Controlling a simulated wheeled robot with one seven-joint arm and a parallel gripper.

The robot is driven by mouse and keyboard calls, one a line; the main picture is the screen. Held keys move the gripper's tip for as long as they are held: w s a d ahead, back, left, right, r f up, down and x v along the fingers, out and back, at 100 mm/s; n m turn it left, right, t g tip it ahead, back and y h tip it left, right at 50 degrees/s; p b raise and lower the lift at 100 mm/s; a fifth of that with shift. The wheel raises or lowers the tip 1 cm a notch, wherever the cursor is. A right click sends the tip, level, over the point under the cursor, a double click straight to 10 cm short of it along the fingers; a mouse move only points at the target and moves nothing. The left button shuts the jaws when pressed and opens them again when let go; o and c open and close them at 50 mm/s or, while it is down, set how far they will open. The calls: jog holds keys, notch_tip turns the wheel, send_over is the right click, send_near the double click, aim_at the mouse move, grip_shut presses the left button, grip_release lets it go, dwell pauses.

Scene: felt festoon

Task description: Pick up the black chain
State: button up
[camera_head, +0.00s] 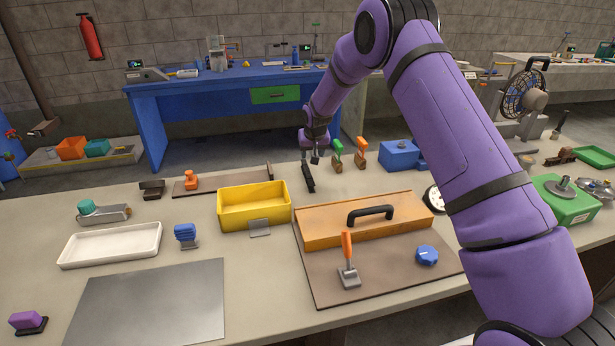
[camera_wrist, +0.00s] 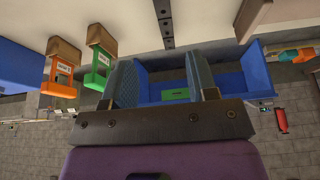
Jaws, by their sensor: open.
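The black chain (camera_head: 307,178) is a narrow dark strip lying on the workbench, right of the yellow bin. It also shows in the wrist view (camera_wrist: 166,20) at the top, in line with the gap between my fingers and beyond their tips. My gripper (camera_head: 313,158) is at the far end of the chain in the head view. In the wrist view my gripper (camera_wrist: 160,70) is open, with nothing between its fingers. I cannot tell its exact height above the bench.
A green-handled clamp (camera_head: 337,154) and an orange-handled clamp (camera_head: 361,153) stand close on the right, with a blue box (camera_head: 400,155) beyond. The yellow bin (camera_head: 254,212) is at left. An orange board with a black handle (camera_head: 350,222) lies in front. A blue table (camera_head: 220,90) stands behind.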

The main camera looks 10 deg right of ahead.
send_over(308, 171)
jog(key=s, duration=0.3)
notch_tip(308, 171, down, 6)
jog(key=shift+w+f, duration=0.15)
jog(key=shift+x, duration=2.9)
jog(key=shift+a, duration=0.15)
jog(key=shift+c, duration=0.4)
jog(key=shift+w, duration=0.1)
grip_shut()
